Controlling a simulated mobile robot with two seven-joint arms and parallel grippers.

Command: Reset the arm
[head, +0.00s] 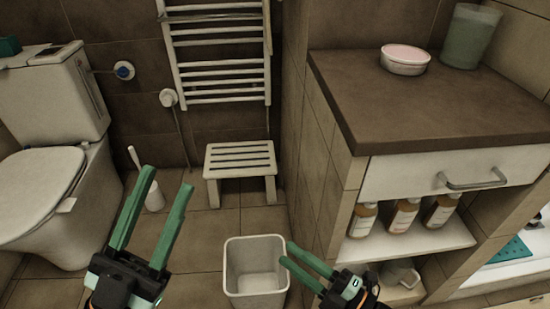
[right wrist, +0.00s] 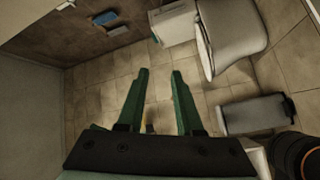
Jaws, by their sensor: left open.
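My left gripper (head: 167,180) has long green fingers that are spread apart with nothing between them. It is in the lower left of the head view, above the tiled floor. My right gripper (head: 287,252) shows at the lower middle of the head view, by the right rim of the white bin. In the right wrist view its two green fingers (right wrist: 160,72) stand apart with a gap, and I see no object held between them. Most of both arms is out of view.
A white bin (head: 240,246) stands on the floor between the grippers. A slatted stool (head: 240,158) is behind it, and a toilet (head: 40,190) is at left. At right, a cabinet with a brown top (head: 430,105) holds a round tin (head: 405,60), a green cup (head: 470,38) and bottles (head: 403,216).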

